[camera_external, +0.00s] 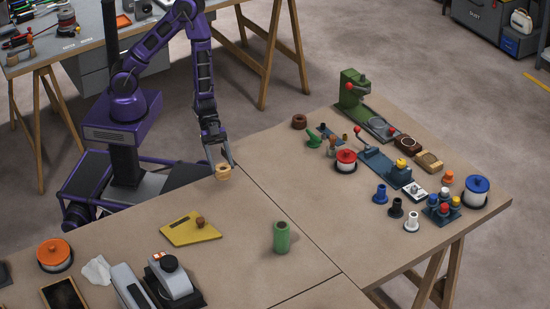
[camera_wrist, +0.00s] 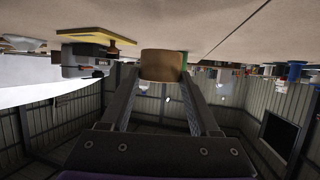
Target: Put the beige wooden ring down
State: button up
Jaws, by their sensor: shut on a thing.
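The beige wooden ring (camera_external: 223,172) is between the fingertips of my gripper (camera_external: 220,165), near the back edge of the brown tabletop. My gripper is shut on the ring. In the wrist view, the ring (camera_wrist: 161,65) shows as a short tan cylinder between the two fingers, and the tabletop appears upside down above it. The ring's underside is hidden, so I cannot tell whether it touches the table.
A yellow plate (camera_external: 191,229) with a brown knob lies front left of the ring. A green cylinder (camera_external: 282,237) stands front right. Bare tabletop surrounds the ring on the table side. Several tools and spools crowd the right table, including a green press (camera_external: 352,88).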

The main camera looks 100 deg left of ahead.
aim_at(222, 172)
jog(key=shift+f+b, duration=0.5)
jog(key=shift+f, duration=1.65)
jog(key=shift+f, duration=0.25)
jog(key=o, duration=1.4)
jog(key=shift+r, duration=0.1)
jog(key=shift+c, duration=0.2)
jog(key=shift+r, duration=0.3)
jog(key=p+v, duration=0.2)
jog(key=v, duration=1)
jog(key=shift+f, duration=0.15)
jog(key=shift+w, duration=0.1)
